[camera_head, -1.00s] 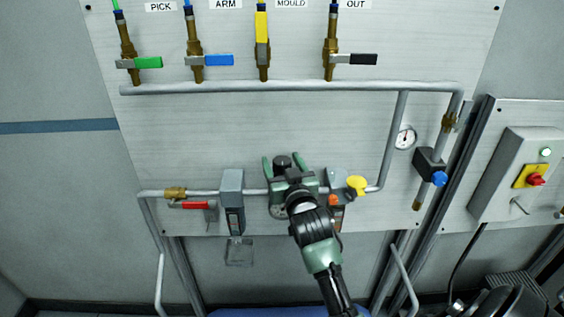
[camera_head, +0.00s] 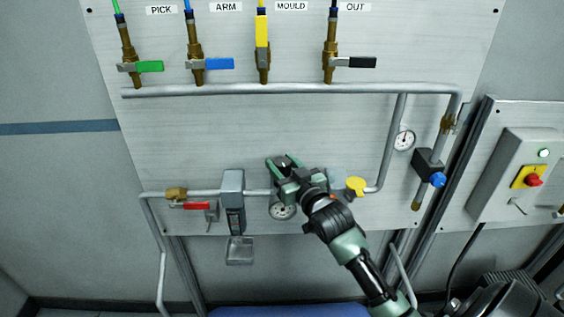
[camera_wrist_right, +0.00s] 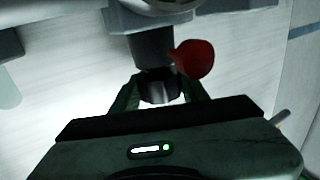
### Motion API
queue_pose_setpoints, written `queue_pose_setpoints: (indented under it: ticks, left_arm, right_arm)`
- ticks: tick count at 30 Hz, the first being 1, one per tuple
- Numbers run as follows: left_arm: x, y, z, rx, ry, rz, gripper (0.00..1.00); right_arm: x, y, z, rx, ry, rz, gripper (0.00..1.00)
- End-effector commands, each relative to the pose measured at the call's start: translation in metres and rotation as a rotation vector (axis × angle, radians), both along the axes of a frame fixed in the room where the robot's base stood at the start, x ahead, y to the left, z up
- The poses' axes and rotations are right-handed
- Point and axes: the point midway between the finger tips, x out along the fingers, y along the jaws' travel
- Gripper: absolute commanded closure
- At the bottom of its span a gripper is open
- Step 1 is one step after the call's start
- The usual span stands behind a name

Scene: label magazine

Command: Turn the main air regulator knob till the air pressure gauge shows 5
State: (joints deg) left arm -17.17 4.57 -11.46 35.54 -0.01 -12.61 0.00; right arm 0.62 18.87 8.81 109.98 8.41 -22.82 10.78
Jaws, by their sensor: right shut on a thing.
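The regulator knob is a dark knob, seen in the wrist view (camera_wrist_right: 158,88) between the two green fingers of my right gripper (camera_wrist_right: 160,95). The fingers are shut on it. In the head view my right gripper (camera_head: 284,165) is at the lower pipe and hides most of the knob and the regulator. A round white gauge (camera_head: 283,211) shows just below the gripper, partly covered. A second round gauge (camera_head: 404,139) is on the panel at right. Neither gauge's reading is legible. My left gripper is not in view.
A grey filter unit (camera_head: 233,200) stands left of my gripper, with a red-handled valve (camera_head: 196,205) beyond. A yellow knob (camera_head: 356,186) is close on the right, a blue one (camera_head: 438,179) farther right. The panel above the gripper is clear up to the upper pipe (camera_head: 270,88).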

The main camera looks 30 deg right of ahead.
Motion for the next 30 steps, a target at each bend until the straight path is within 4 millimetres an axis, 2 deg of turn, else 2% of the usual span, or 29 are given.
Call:
queue_pose_setpoints:
  ticks: [15,30]
  left_arm:
    - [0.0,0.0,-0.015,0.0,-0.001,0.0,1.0]
    - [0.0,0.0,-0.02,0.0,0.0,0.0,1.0]
  right_arm:
    - [0.0,-0.001,-0.002,-0.005,0.002,0.244,0.96]
    - [0.0,0.0,0.0,0.001,-0.001,0.305,0.96]
